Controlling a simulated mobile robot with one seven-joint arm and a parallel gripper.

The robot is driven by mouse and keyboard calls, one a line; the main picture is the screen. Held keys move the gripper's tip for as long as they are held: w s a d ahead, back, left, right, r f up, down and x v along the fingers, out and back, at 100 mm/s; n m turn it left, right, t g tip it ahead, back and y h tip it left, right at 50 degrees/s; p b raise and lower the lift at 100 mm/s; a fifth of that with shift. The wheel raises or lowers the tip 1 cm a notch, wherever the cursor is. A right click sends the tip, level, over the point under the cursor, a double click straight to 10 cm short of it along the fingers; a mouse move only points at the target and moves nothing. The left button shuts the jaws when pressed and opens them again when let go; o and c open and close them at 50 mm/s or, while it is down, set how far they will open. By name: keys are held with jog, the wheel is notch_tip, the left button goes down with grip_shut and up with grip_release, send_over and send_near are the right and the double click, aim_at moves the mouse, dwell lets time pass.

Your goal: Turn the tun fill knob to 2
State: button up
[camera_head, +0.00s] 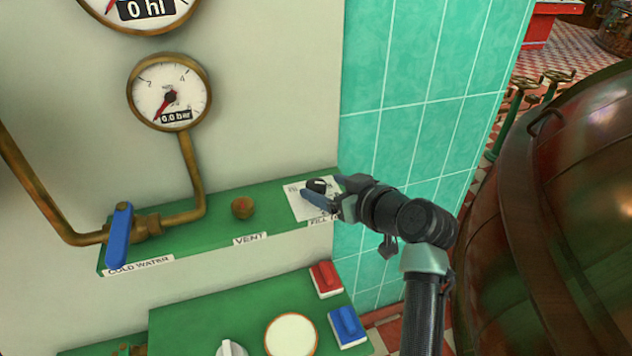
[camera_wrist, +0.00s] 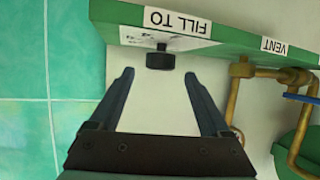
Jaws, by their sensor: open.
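The tun fill knob (camera_head: 316,186) is a small black knob on a white dial plate at the right end of the green upper panel. It also shows in the wrist view (camera_wrist: 160,60), below the "FILL TO" label (camera_wrist: 177,21). My gripper (camera_wrist: 158,76) is open, with one finger to each side of the knob and the tips apart from it. In the head view my gripper (camera_head: 328,194) is at the knob and covers part of its plate. I cannot read which number the knob points to.
A brass vent knob (camera_head: 242,207) and a blue-handled cold water valve (camera_head: 120,236) sit left on the same panel. Red (camera_head: 326,279) and blue (camera_head: 347,326) switches are on the lower panel. A teal tiled wall (camera_head: 430,110) stands close at the right, with a large copper vessel (camera_head: 565,220) beyond.

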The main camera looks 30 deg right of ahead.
aim_at(316, 183)
jog(key=shift+x, duration=2.2)
grip_shut()
